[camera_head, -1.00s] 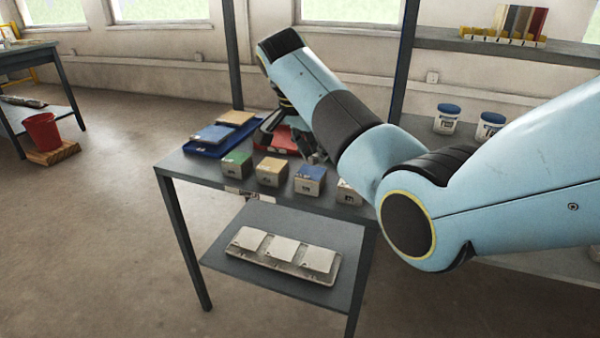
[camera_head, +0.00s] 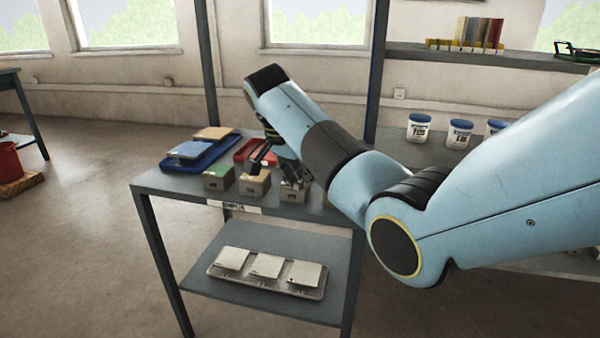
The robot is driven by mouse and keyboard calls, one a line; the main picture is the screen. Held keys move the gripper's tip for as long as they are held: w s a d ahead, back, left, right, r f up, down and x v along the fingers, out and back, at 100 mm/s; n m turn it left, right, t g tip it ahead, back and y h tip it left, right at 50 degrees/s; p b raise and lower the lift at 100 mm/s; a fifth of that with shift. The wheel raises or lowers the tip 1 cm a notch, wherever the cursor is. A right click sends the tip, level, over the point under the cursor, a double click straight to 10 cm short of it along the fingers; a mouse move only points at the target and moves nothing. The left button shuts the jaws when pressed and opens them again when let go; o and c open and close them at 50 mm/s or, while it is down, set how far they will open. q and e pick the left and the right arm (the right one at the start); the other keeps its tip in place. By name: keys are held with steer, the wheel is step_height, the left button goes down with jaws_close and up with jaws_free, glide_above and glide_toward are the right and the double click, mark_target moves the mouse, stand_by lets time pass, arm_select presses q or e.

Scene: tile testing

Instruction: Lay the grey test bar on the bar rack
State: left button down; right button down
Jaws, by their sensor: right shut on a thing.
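My right gripper (camera_head: 272,162) is low over the back part of the grey table (camera_head: 165,182), between the red tray and the row of small blocks. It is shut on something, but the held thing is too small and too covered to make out. I cannot pick out the grey test bar with certainty. A rack of upright coloured bars, with a yellow base (camera_head: 463,47), stands on the upper shelf at the right, well away from the gripper. My left gripper is out of view.
Small blocks, one green-topped (camera_head: 218,178) and one tan (camera_head: 255,184), line the table's front. White tubs (camera_head: 459,134) stand on the right shelf. A tray of pale tiles (camera_head: 266,270) is below.

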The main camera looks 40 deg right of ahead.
steer(key=c, duration=1.3)
jaws_free()
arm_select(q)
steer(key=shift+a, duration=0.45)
arm_select(e)
steer(key=shift+o, duration=0.2)
steer(key=shift+r, duration=0.1)
